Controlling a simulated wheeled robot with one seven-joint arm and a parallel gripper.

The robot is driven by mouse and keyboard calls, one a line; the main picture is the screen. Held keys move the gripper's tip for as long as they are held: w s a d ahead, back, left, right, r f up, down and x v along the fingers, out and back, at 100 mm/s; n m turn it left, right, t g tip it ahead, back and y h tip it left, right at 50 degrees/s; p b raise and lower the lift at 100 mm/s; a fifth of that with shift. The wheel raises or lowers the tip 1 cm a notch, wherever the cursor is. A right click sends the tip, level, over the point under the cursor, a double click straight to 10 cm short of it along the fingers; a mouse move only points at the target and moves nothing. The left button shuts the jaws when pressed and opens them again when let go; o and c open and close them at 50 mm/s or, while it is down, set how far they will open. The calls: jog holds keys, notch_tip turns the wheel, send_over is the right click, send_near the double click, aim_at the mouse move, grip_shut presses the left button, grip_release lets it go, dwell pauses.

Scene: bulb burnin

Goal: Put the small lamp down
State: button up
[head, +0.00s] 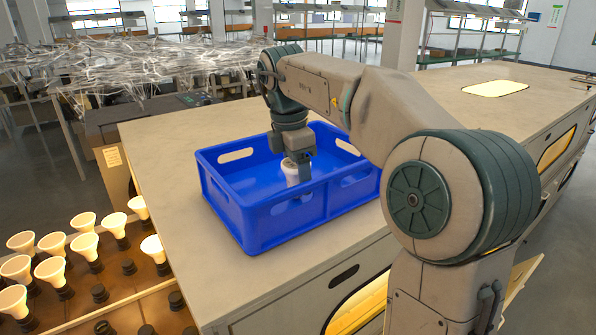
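The small lamp (291,173) is a whitish piece low inside the blue crate (262,228), near the crate's middle. My gripper (297,164) points straight down into the crate, with its fingers around the lamp. It looks shut on the lamp, though the fingers hide part of it. The crate's front wall hides the lamp's lower end, so I cannot tell whether it touches the crate floor. No other lamp shows inside the crate.
The crate stands on a pale bench top (150,135), with free room to its left. Several lit cone-shaped bulbs (84,245) stand in dark sockets on a lower rack at front left. A heap of clear tangled pieces (130,62) lies on a table behind.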

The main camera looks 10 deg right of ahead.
jog(key=r, duration=0.4)
jog(key=a+r+p, duration=0.1)
jog(key=r, duration=0.3)
jog(key=r+p, duration=0.1)
jog(key=r, duration=0.3)
jog(key=shift+s+a, duration=0.1)
jog(key=shift+a, duration=0.1)
